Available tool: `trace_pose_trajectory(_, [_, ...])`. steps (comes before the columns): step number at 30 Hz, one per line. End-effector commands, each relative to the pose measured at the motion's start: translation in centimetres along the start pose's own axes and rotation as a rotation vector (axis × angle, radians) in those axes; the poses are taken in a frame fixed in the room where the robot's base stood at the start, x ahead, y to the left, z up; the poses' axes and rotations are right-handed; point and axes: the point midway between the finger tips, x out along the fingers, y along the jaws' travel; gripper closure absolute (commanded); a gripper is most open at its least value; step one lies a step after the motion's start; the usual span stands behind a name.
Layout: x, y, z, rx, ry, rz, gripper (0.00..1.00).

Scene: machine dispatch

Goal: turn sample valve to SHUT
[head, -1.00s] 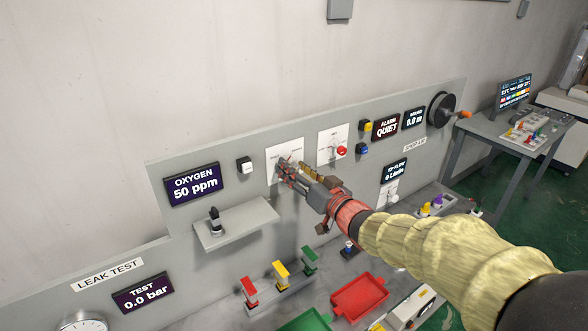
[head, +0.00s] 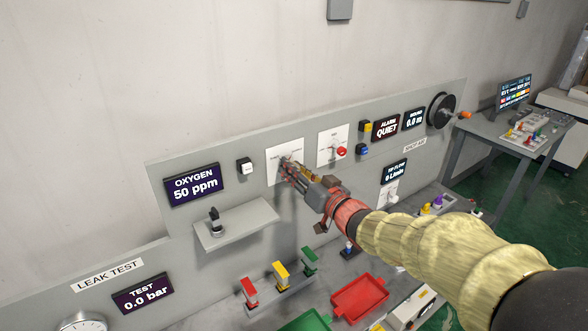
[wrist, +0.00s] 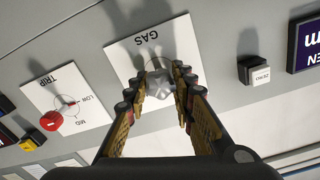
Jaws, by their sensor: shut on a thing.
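A white plate marked GAS (wrist: 124,48) carries a pale grey lobed knob (wrist: 158,87), seen upside down in the wrist view. My gripper (wrist: 162,78) is shut on this knob, one finger on each side. In the head view my gripper (head: 289,166) reaches the white GAS plate (head: 273,172) on the grey panel and covers most of the knob. The words around the knob are too small or hidden, so I cannot read its setting. No label reading SHUT is legible.
A TRIP plate (head: 326,147) with a red knob (head: 342,151) is just right of my gripper. A white ZERO button (head: 244,166) and the OXYGEN display (head: 195,185), reading 50 ppm, are to the left. A grey shelf (head: 255,222) juts out below.

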Motion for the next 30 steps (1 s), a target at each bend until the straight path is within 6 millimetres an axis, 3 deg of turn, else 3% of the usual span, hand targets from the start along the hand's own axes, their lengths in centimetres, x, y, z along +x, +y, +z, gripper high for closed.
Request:
trace_pose_trajectory(4, [0.0,0.01,0.01,0.0,0.0,0.0,1.0])
trace_pose_trajectory(14, [0.0,0.03,0.1,-0.046,0.001,0.0,1.0])
trace_pose_trajectory(30, [0.0,0.03,0.38,-0.471,0.001,0.0,1.0])
